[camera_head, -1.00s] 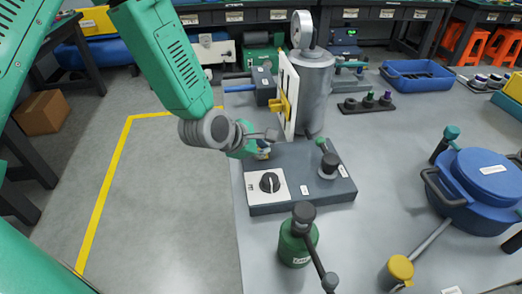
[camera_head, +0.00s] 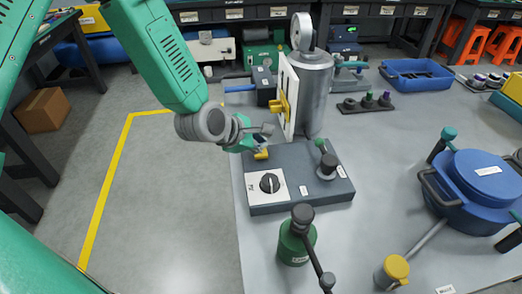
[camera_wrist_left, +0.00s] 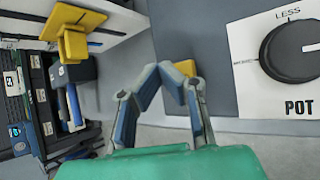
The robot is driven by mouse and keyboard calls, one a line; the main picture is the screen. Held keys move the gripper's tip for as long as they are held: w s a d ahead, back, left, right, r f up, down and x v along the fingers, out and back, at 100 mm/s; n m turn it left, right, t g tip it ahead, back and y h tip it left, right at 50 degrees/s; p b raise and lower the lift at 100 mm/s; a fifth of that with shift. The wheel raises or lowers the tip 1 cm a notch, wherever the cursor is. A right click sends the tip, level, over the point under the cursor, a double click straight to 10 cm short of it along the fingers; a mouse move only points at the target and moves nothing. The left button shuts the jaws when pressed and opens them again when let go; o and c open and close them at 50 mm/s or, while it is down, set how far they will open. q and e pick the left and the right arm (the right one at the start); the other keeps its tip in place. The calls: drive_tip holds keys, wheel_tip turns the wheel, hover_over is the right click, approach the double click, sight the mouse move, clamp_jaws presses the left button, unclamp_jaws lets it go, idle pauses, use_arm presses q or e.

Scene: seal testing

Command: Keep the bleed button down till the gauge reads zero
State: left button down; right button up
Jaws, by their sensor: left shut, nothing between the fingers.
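The pressure gauge (camera_head: 302,30) tops a grey cylinder (camera_head: 312,90); its reading is too small to tell. A dark control box (camera_head: 300,170) stands in front of it with a POT dial (camera_head: 269,183), which also shows in the left wrist view (camera_wrist_left: 295,50). A yellow piece (camera_head: 262,154), perhaps the bleed button, sits at the box's left back part. It is partly hidden behind a finger in the left wrist view (camera_wrist_left: 186,68). My left gripper (camera_head: 260,141) is shut and empty, its tips right by the yellow piece. I cannot tell whether they touch it. My right gripper is out of view.
A white panel with a yellow handle (camera_head: 280,104) stands close behind the left gripper. A green bottle (camera_head: 296,244) with a lever is in front of the box. A blue pot (camera_head: 475,185) stands at right. The bench between is mostly clear.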

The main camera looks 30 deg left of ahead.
use_arm(q)
drive_tip(key=shift+r+p, duration=2.25)
drive_tip(key=shift+r, duration=0.35)
drive_tip(key=shift+f, duration=0.1)
drive_tip(key=shift+s, duration=0.1)
